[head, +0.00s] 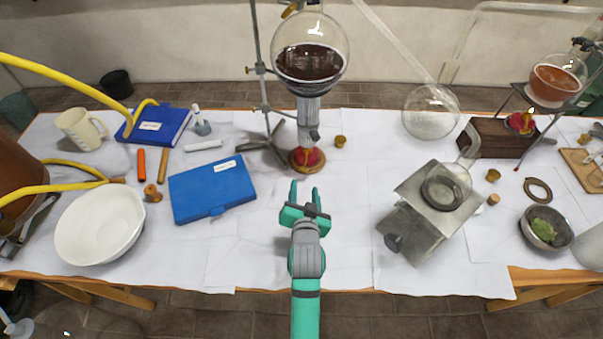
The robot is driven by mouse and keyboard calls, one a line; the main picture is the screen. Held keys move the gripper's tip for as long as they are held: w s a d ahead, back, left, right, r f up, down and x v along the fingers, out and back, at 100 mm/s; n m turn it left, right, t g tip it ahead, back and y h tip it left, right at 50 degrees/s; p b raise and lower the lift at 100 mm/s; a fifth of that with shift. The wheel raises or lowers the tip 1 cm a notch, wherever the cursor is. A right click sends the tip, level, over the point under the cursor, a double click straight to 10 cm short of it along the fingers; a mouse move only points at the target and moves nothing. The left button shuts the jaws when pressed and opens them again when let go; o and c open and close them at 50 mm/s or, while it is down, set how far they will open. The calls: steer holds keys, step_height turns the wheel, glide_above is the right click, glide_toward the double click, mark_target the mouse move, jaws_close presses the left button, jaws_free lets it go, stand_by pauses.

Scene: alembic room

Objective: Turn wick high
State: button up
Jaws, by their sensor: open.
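A burner (307,158) with a red body on a round brown base stands under a large round flask (310,55) of dark liquid. The wick and any wick knob are too small to make out. A second small red burner (520,122) shows at the right under a flask of orange liquid (555,82). My gripper (305,190) is open and empty. Its fingers point toward the first burner, a little in front of it in the picture. I see no contact between them.
A metal stand (262,90) rises left of the flask. A blue case (212,188) and a white bowl (100,225) lie to the left. A metal jack (420,222) stands to the right. White paper around my gripper is clear.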

mark_target(304, 171)
steer(key=x, duration=0.9)
steer(key=shift+w, duration=0.25)
steer(key=shift+c, duration=0.6)
steer(key=c, duration=0.9)
